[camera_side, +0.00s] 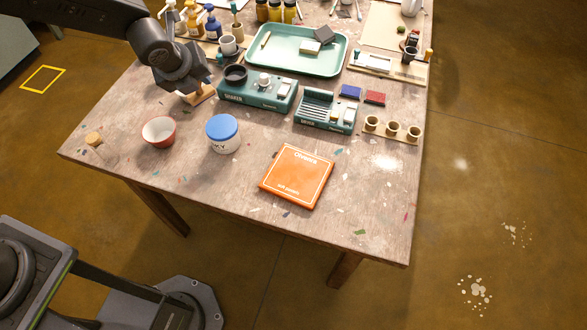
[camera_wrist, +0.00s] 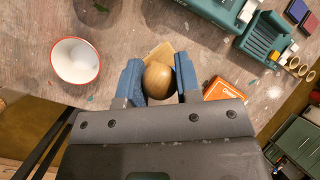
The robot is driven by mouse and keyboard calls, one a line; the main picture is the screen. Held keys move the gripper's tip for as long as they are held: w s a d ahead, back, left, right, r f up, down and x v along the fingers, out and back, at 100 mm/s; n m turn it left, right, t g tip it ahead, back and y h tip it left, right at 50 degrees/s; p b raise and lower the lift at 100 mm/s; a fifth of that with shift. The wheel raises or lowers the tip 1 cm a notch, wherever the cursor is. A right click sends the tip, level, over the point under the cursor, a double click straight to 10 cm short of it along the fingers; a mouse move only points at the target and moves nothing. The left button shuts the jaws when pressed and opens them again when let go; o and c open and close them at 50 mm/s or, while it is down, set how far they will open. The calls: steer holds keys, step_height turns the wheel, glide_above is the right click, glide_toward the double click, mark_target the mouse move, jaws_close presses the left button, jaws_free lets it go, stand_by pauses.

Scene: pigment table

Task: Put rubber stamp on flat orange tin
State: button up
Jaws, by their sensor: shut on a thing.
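The rubber stamp has a round wooden knob (camera_wrist: 158,79) and a pale wooden base (camera_side: 203,94). My gripper (camera_wrist: 159,82) is shut on the knob, with a blue finger on each side of it. In the side view my dark gripper (camera_side: 184,84) is at the upper left of the table, with the base showing beneath it. I cannot tell whether the base touches the table. The flat orange tin (camera_side: 297,177) lies flat near the front edge, its top bare. Part of it shows in the wrist view (camera_wrist: 222,91), right of my gripper.
A blue-lidded jar (camera_side: 223,134) and a red-and-white bowl (camera_side: 158,131) stand left of the tin. Teal boxes (camera_side: 257,91) and a teal tray (camera_side: 304,62) lie behind. A corked bottle (camera_side: 94,139) is at the left edge. Table around the tin is clear.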

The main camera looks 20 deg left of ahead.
steer(key=s+d+m+h, duration=0.2)
steer(key=s+d+m, duration=0.15)
steer(key=d, duration=0.95)
glide_above(298, 174)
step_height(298, 174, down, 7)
steer(key=shift+r, duration=0.1)
steer(key=shift+f, duration=1.8)
steer(key=o, duration=0.9)
steer(key=shift+f, duration=0.15)
steer(key=shift+a, duration=0.1)
